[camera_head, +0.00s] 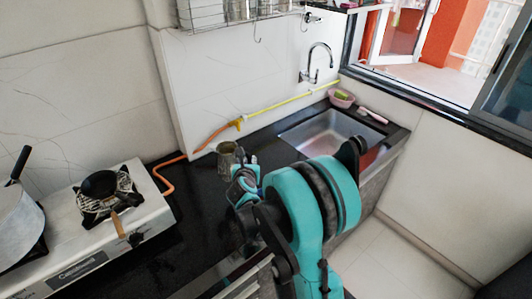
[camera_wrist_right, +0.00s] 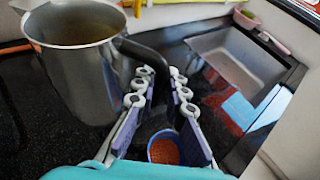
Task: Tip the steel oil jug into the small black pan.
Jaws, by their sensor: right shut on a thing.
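The steel oil jug (camera_head: 227,154) is upright over the black counter, left of the sink. I cannot tell whether it rests on the counter. My right gripper (camera_head: 248,168) is at its right side, partly hidden by my teal arm. In the right wrist view the jug (camera_wrist_right: 78,65) fills the upper left, and the gripper (camera_wrist_right: 154,82) is shut on its dark handle. The small black pan (camera_head: 99,183) sits on the stove burner at the left, with its wooden handle pointing toward the front. My left gripper is not in view.
A large pan (camera_head: 18,225) stands on the stove (camera_head: 75,245) at the far left. An orange hose (camera_head: 166,185) lies between stove and jug. The sink (camera_head: 325,133) is at the right. A blue-rimmed container (camera_wrist_right: 163,148) shows below my right fingers. A rack hangs above.

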